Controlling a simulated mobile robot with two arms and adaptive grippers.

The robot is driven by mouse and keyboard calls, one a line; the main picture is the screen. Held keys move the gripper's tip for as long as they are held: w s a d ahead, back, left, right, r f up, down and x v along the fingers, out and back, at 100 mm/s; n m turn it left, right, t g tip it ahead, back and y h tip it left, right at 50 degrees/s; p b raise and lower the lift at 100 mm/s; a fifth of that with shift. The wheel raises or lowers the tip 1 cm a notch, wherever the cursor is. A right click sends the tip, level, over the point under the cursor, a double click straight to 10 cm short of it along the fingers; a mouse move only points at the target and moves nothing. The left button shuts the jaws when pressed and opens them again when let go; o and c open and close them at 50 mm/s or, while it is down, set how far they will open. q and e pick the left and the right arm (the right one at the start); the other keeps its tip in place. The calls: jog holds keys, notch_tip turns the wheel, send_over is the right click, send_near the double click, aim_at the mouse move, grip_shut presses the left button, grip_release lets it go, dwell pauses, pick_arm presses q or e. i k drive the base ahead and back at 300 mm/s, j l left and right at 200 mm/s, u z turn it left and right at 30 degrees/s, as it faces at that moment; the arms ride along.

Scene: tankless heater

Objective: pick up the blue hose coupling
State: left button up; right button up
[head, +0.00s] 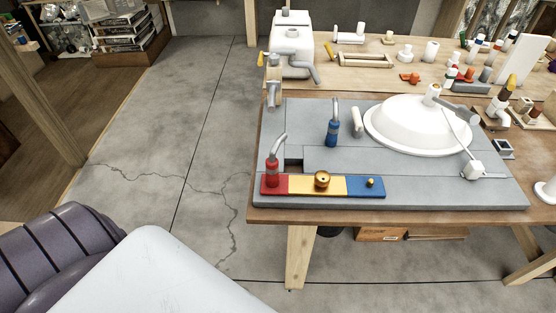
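The blue hose coupling (332,134) stands upright on the grey board (410,190) on the wooden workbench, with a bent grey hose end at its top. It is left of the white dome-shaped basin and apart from it. A red hose coupling (272,172) with a similar grey hose end stands at the red end of a colored strip (300,187). The strip's yellow part carries a brass fitting (322,180); its blue part carries a smaller brass fitting (370,182). Neither of my grippers is in view.
The white basin (410,125) takes up the board's right half. A white tank (292,40) with grey pipes stands at the back left. A wooden rack (366,61) and several loose fittings lie behind. Cracked concrete floor (190,130) is open left of the bench.

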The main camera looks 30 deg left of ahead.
aim_at(331, 138)
jog(key=j+z, duration=0.35)
jog(key=j, duration=0.7)
jog(key=j+z, duration=0.35)
jog(key=j, duration=0.7)
